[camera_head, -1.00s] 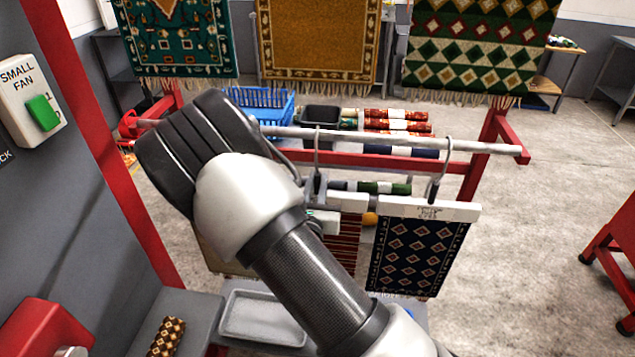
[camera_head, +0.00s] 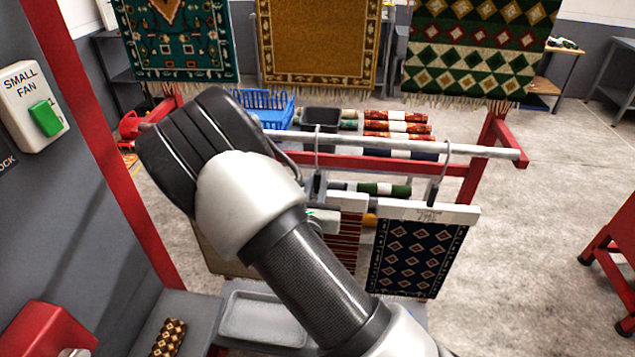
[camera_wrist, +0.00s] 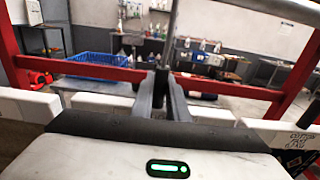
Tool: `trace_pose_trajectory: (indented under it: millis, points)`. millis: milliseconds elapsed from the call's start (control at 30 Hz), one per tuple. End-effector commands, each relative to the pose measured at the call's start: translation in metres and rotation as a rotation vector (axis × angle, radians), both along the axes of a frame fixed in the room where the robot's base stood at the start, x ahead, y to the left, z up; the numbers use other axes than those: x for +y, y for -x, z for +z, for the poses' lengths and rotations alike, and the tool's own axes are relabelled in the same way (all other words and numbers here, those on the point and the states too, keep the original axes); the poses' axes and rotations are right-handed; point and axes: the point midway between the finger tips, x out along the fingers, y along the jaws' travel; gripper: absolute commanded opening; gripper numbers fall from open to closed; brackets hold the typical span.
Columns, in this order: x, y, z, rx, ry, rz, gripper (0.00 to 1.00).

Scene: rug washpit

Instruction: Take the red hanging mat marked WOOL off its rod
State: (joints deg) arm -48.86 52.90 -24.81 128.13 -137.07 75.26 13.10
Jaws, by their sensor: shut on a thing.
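A red striped mat (camera_head: 345,240) hangs from a white hanger (camera_head: 351,201) under the pale rod (camera_head: 400,145). My arm hides much of it, and I cannot read a WOOL mark. Its thin metal hook (camera_head: 317,145) rises to the rod and appears to be over it. My gripper (camera_head: 318,187) is shut on the hook's stem, below the rod. In the wrist view the fingers (camera_wrist: 163,80) close around the upright stem (camera_wrist: 173,35); the hook's top is out of that picture.
A dark blue mat (camera_head: 415,260) hangs close on the right by its own hook (camera_head: 444,165). A beige mat (camera_head: 222,255) hangs on the left, partly behind my arm. The red frame (camera_head: 487,145) carries the rod. A grey tray (camera_head: 262,318) lies below.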

Motion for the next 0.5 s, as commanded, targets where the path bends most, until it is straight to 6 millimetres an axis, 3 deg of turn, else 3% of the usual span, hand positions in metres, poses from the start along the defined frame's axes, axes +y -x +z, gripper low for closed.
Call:
trace_pose_trajectory:
  millis: [500]
  points:
    - [0.0, 0.0, 0.033, -0.003, 0.001, -0.001, 0.0]
